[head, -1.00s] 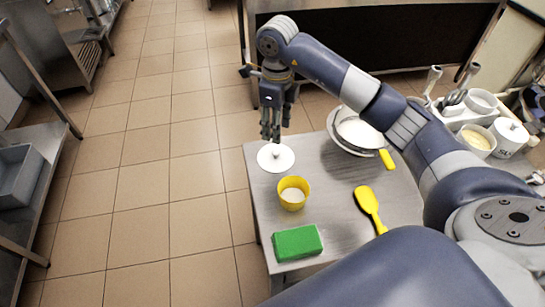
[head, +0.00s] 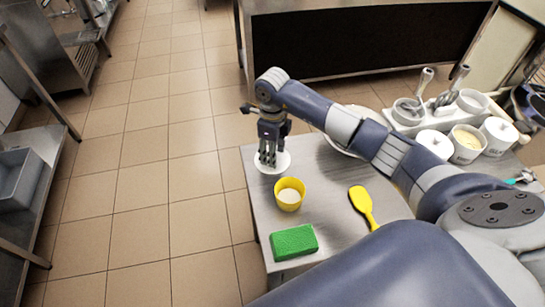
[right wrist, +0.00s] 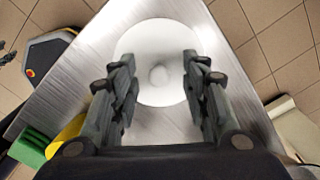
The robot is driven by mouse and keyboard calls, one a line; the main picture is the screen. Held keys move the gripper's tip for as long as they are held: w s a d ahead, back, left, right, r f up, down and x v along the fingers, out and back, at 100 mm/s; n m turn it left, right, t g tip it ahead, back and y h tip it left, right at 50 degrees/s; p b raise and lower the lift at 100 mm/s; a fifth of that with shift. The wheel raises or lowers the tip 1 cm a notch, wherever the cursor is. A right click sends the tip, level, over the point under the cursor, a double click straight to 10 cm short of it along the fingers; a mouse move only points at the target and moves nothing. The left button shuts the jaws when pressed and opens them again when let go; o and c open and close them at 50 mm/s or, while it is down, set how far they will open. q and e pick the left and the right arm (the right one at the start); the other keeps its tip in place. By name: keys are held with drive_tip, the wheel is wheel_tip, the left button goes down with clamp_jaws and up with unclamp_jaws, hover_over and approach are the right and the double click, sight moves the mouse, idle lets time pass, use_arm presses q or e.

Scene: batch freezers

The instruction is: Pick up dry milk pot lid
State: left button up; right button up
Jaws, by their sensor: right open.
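The white round lid (head: 283,167) with a small knob lies near the far left corner of the steel table (head: 325,185). My right gripper (head: 267,161) is directly above it, pointing down, and covers part of it in the head view. In the right wrist view the lid (right wrist: 155,38) shows whole, and its knob (right wrist: 159,75) sits between the two open fingers (right wrist: 158,88). The fingers are spread to either side of the knob and hold nothing. Whether they touch the lid cannot be told. My left gripper is not in view.
A yellow cup (head: 289,195) with pale contents stands close in front of the lid. A green sponge (head: 294,242) and a yellow spatula (head: 362,204) lie nearer. White pots, one open with yellowish powder (head: 467,138), stand at the right. My arm partly hides a bowl (head: 345,147).

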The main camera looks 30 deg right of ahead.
drive_tip(key=c, duration=0.9)
drive_tip(key=shift+o, duration=0.2)
